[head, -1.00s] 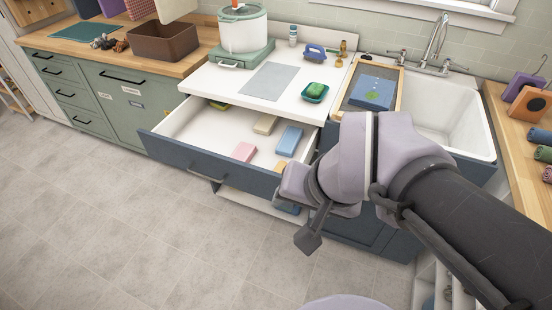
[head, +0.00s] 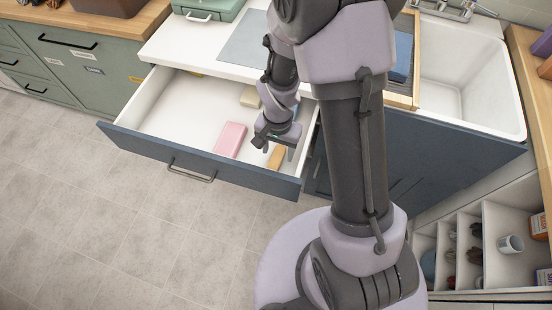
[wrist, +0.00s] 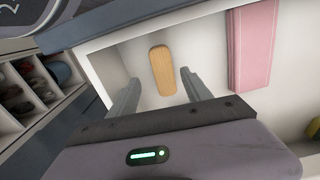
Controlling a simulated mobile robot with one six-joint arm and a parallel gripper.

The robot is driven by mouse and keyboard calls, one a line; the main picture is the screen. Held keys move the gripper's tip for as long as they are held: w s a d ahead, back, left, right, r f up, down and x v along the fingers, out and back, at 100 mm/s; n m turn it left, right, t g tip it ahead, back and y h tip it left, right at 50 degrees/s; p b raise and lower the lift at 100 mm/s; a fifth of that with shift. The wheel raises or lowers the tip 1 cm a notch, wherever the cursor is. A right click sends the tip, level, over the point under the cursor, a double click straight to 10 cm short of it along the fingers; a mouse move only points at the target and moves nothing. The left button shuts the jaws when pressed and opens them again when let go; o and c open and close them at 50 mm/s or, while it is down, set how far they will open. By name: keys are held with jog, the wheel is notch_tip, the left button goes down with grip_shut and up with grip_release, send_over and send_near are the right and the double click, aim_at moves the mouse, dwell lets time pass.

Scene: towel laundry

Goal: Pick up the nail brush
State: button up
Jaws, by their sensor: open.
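The nail brush, a narrow wooden-coloured block with rounded ends, lies on the drawer floor near the front right corner. It shows in the head view (head: 277,158), partly covered by my gripper, and whole in the wrist view (wrist: 162,70). I see its plain wooden side; no bristles show. My gripper (head: 276,147) is over the drawer, pointing down, open and empty. In the wrist view its two fingers (wrist: 159,82) stand apart, with the near end of the brush between them in the picture. The brush appears below the fingertips, and I see no contact.
The open drawer (head: 120,130) has raised walls close to the brush. A pink block (head: 230,140) lies left of the brush, with a gap between. The drawer's left part is clear. A sink (head: 470,90) is at the right.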

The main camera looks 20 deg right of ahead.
aim_at(277, 158)
jog(key=f+b, duration=0.1)
jog(key=f, duration=0.1)
jog(key=f+b, duration=0.2)
jog(key=f, duration=0.1)
jog(key=shift+w+a+f, duration=0.1)
jog(key=shift+w+f, duration=0.25)
jog(key=shift+r, duration=0.15)
jog(key=shift+c, duration=0.9)
grip_shut()
jog(key=shift+r, duration=0.1)
